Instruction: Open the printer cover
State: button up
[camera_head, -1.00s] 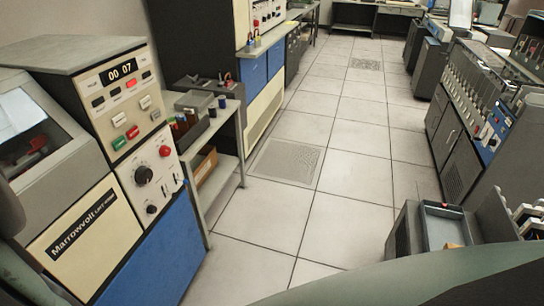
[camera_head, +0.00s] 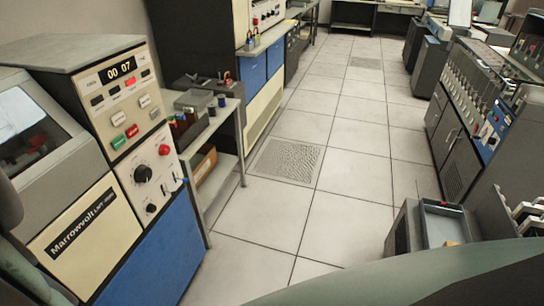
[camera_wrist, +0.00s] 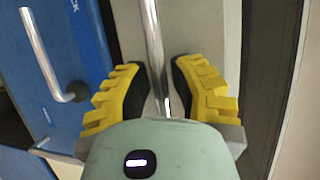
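The printer, a Marrowvolt machine (camera_head: 88,222), stands at the left in the head view. Its sloped grey cover (camera_head: 73,150) with a dark window (camera_head: 28,128) is down. A beige control panel with a 00 07 display stands beside the cover. In the wrist view my gripper (camera_wrist: 160,88) has yellow fingers with black pads on either side of a bare metal bar (camera_wrist: 154,35). My gripper is not visible in the head view.
In the wrist view a blue panel (camera_wrist: 75,30) with another metal handle (camera_wrist: 45,55) lies left of the bar. In the head view a small shelf (camera_head: 225,125) stands right of the printer. The tiled floor (camera_head: 330,205) is open; grey cabinets line the right.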

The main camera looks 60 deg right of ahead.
grip_shut()
